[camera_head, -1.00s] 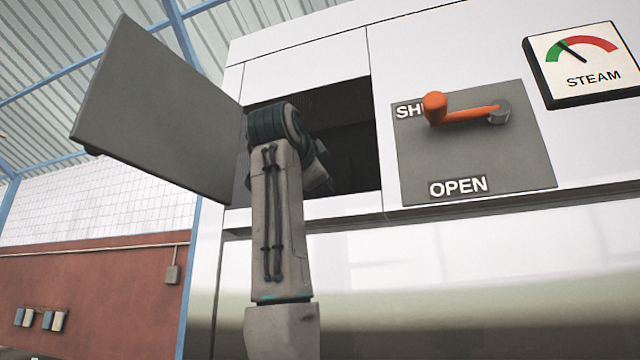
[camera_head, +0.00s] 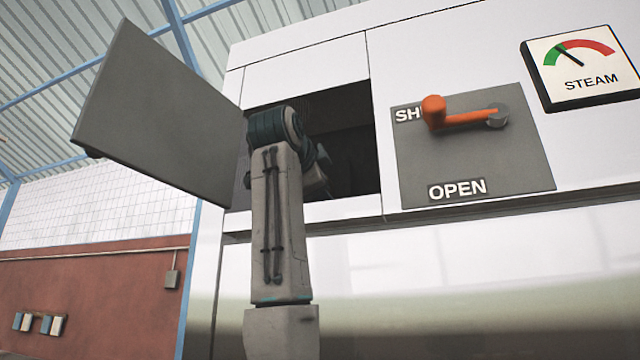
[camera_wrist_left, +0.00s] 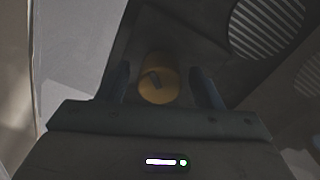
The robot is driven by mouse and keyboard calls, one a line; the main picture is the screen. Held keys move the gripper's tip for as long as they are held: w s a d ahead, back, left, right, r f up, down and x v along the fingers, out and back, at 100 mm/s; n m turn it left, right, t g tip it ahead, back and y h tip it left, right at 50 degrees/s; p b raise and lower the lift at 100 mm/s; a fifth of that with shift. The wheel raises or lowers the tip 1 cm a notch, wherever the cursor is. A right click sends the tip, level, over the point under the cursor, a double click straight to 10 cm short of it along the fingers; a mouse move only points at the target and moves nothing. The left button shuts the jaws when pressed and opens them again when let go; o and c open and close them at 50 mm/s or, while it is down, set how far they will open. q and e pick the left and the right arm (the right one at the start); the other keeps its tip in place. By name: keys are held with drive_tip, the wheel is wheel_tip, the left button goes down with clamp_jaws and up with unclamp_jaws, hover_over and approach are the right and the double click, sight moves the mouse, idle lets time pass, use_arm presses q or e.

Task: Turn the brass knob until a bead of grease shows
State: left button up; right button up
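The brass knob (camera_wrist_left: 158,84), a round yellow-brown piece with a dark slanted mark on its face, shows in the left wrist view. My left gripper (camera_wrist_left: 161,75) is open, with one dark finger on each side of the knob. Narrow gaps seem to lie between the fingers and the knob, but the dark makes contact hard to judge. In the head view my left arm reaches into the dark opening (camera_head: 352,140) in the white machine; the gripper and knob are hidden there. My right gripper is not in view.
A grey door (camera_head: 160,115) stands open left of the opening. To the right, an orange lever (camera_head: 465,117) sits on a grey plate marked OPEN, near a STEAM gauge (camera_head: 583,65). Slotted vents (camera_wrist_left: 268,25) show at the upper right of the wrist view.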

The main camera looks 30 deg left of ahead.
use_arm(q)
drive_tip(key=shift+s+d+f+b, duration=0.1)
drive_tip(key=shift+s+f+b, duration=0.05)
drive_tip(key=shift+s+b, duration=0.3)
drive_tip(key=b+v, duration=0.4)
drive_tip(key=v, duration=0.6)
drive_tip(key=shift+b, duration=0.3)
drive_tip(key=shift+w, duration=0.1)
